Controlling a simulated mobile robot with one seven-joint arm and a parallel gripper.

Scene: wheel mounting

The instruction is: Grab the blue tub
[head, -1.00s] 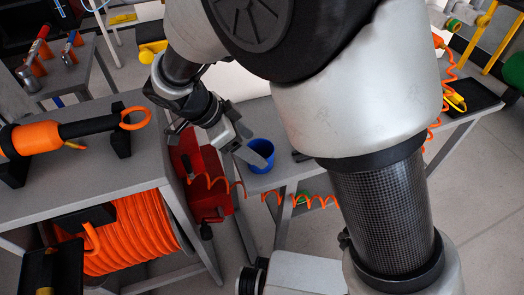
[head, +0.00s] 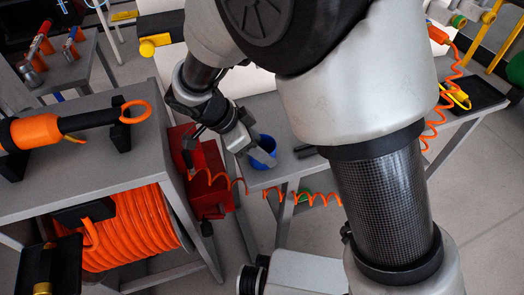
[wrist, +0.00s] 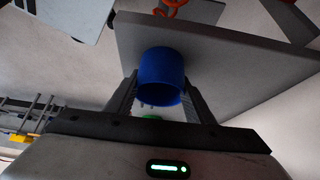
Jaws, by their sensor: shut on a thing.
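The blue tub (head: 268,143) is at the near left corner of the grey table in the head view. My gripper (head: 258,152) is at the tub, with a grey finger across its near side. In the wrist view the tub (wrist: 162,72) sits between the two dark fingers of my gripper (wrist: 161,84), one against each side. The gripper is shut on the tub. Whether the tub's base touches the table cannot be told. My wrist and finger hide part of the tub in the head view.
The grey table (head: 268,181) carries a dark bar (head: 305,151) right of the tub and a black tray (head: 475,93) farther right. A red box (head: 207,175) and an orange coiled hose (head: 312,200) are close by. A grey bench (head: 60,193) stands left.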

